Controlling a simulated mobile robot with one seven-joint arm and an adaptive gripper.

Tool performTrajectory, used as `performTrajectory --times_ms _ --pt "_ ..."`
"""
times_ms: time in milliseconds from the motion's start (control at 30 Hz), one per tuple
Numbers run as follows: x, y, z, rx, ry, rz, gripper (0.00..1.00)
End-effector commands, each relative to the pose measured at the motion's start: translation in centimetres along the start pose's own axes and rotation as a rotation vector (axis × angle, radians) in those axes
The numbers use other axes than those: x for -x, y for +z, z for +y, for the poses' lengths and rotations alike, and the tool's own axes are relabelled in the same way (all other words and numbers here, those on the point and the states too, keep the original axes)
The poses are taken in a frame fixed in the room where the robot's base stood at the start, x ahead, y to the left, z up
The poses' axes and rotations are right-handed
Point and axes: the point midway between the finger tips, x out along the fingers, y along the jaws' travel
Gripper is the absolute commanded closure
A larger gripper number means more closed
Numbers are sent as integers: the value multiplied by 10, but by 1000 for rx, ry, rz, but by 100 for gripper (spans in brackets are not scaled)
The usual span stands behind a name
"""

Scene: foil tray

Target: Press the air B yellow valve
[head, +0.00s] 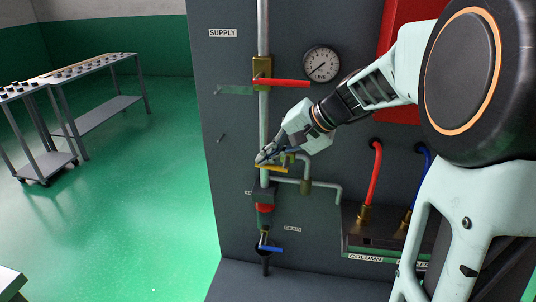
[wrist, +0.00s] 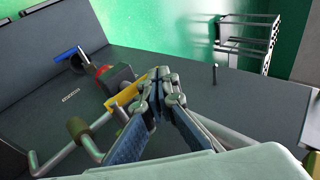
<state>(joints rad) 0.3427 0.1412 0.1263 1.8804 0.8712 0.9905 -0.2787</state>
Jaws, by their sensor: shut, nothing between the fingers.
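The yellow valve handle (head: 272,168) is a flat lever on the vertical pipe, below the red-handled valve. It also shows in the wrist view (wrist: 124,105), running up to beside my fingertips. My gripper (head: 265,156) is shut with nothing in it, at the pipe just above the yellow handle. In the wrist view my gripper (wrist: 160,82) has its fingertips together at the far end of the yellow handle. I cannot tell whether they touch it. Part of the handle is hidden behind the fingers in the wrist view.
A red lever (head: 282,83) and a pressure gauge (head: 321,64) are above. A blue lever (head: 271,248) sits below, near a DRAIN label. A side pipe (head: 336,190) bends right, close to my gripper. Red and blue hoses (head: 377,175) rise from a box at right. Carts stand at left.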

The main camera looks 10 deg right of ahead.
Motion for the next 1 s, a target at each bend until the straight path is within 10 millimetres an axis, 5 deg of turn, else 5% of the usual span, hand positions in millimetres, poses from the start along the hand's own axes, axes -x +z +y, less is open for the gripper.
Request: performTrajectory --times_ms 667,1000 --pt "-1 0 0 0 -2 -1 100" --pt "50 -1 0 1 -1 5 100"
